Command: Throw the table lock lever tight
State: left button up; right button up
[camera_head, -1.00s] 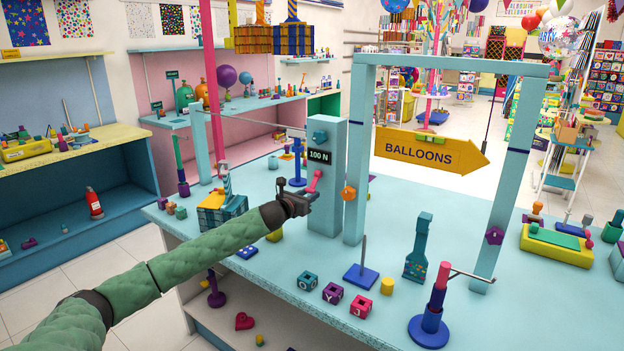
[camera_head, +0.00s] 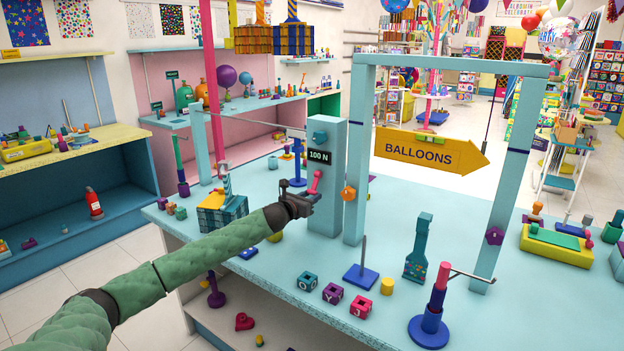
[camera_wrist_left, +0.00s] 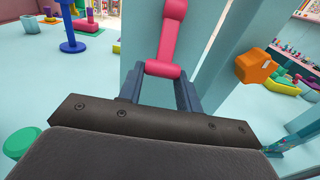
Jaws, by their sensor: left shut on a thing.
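The pink lock lever (camera_head: 316,182) sits low on the side of a light-blue post (camera_head: 326,205) on the table. A black sign on the post reads 100 N. My left gripper (camera_head: 306,194) is at the lever, left of the post. In the left wrist view, the lever (camera_wrist_left: 171,40) runs up from between the two dark fingers (camera_wrist_left: 160,90). The fingers are shut on its lower crossbar end. My right gripper does not show.
An orange knob (camera_head: 348,194) is on the frame leg just right of the post. A checkered box (camera_head: 222,215) stands left of my gripper.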

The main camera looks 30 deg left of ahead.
pick_arm(q)
jog(key=shift+w+f, duration=0.4)
jog(key=shift+w, duration=0.45)
jog(key=shift+w+p, duration=0.3)
jog(key=shift+w, duration=0.3)
jog(key=o, duration=0.9)
jog(key=shift+f, duration=0.1)
jog(key=shift+s, duration=0.1)
jog(key=shift+s, duration=2)
jog(key=shift+a, duration=0.1)
